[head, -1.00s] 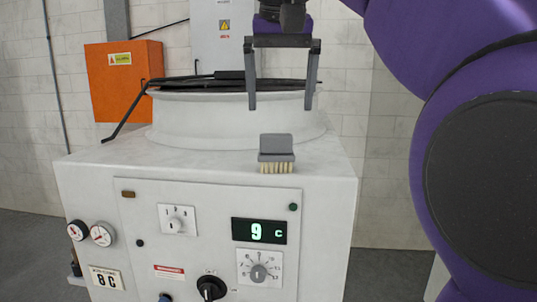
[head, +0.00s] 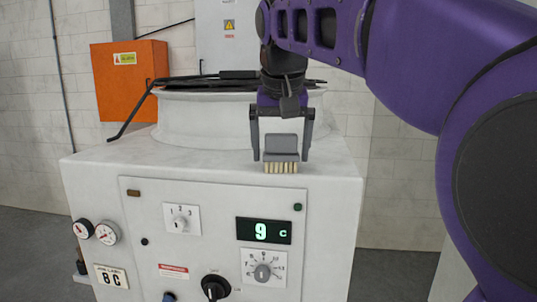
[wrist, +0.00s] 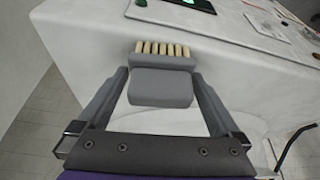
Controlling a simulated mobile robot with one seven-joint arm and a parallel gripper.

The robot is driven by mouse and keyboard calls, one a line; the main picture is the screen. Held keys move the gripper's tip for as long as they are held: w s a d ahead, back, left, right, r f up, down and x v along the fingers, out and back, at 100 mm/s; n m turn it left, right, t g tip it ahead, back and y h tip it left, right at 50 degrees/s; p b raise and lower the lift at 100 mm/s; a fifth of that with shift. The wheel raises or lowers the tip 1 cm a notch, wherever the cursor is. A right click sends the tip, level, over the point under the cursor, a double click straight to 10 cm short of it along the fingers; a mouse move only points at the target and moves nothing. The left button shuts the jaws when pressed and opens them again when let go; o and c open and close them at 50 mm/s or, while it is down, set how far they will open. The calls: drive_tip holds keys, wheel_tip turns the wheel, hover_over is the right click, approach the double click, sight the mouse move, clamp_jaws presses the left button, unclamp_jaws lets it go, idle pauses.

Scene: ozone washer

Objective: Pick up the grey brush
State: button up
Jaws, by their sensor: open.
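The grey brush (head: 281,146) with pale bristles stands on the white top of the washer, near its front edge, bristles toward the front panel. My gripper (head: 281,158) is open and lowered over it, with one finger on each side of the brush in the head view. In the wrist view the brush (wrist: 161,86) lies between the two spread fingers of my gripper (wrist: 163,76), its bristles past the fingertips. Gaps show between the fingers and the grey block. Whether the fingertips touch the top cannot be told.
The white washer (head: 100,160) has a round raised drum (head: 190,120) behind the brush, with a black rod (head: 131,116) on it. The front panel carries dials, a black knob (head: 214,287) and a lit display (head: 264,231). An orange box (head: 125,75) hangs on the wall.

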drive_tip(key=c, duration=1.3)
drive_tip(key=shift+r, duration=0.1)
wheel_tip(320, 180, up, 10)
